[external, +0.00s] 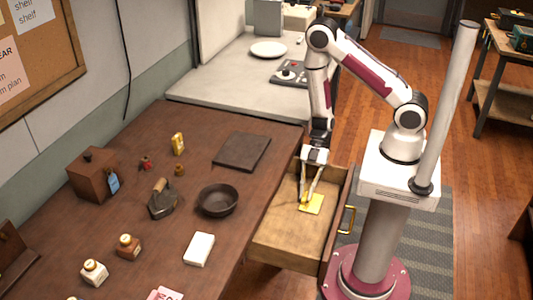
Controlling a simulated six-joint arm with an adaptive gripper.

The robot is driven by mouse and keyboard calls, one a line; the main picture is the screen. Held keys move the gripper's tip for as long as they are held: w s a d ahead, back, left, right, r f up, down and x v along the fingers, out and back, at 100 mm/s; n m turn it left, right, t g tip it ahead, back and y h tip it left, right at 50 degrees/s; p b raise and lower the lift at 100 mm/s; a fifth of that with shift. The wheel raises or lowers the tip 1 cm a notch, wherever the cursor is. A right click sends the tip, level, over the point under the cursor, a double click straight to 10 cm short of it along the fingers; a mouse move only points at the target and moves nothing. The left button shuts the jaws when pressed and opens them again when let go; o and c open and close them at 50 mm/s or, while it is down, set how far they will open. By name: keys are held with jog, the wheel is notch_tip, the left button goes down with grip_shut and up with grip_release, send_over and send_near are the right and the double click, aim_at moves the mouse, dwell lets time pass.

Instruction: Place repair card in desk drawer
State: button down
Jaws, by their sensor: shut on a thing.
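The repair card looks like a small flat yellow card (311,204), low inside the open desk drawer. The wooden desk drawer (277,240) is pulled out at the right side of the brown desk, with a brass handle (347,220) on its front. My gripper (307,198) reaches down into the drawer and is shut on the yellow card's near edge. Whether the card touches the drawer floor is hard to tell.
On the desk stand a dark bowl (217,200), an old iron (162,200), a dark flat slab (241,151), a wooden box (93,174), a white block (199,249) and small bottles (94,272). The drawer's walls surround my gripper. The rest of the drawer looks empty.

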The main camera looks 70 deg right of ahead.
jog(key=shift+f, duration=0.15)
jog(key=c, duration=2.1)
grip_release()
jog(key=shift+v, duration=0.8)
jog(key=v, duration=1)
jog(key=shift+r, duration=0.3)
jog(key=shift+d, duration=0.15)
jog(key=shift+r, duration=0.1)
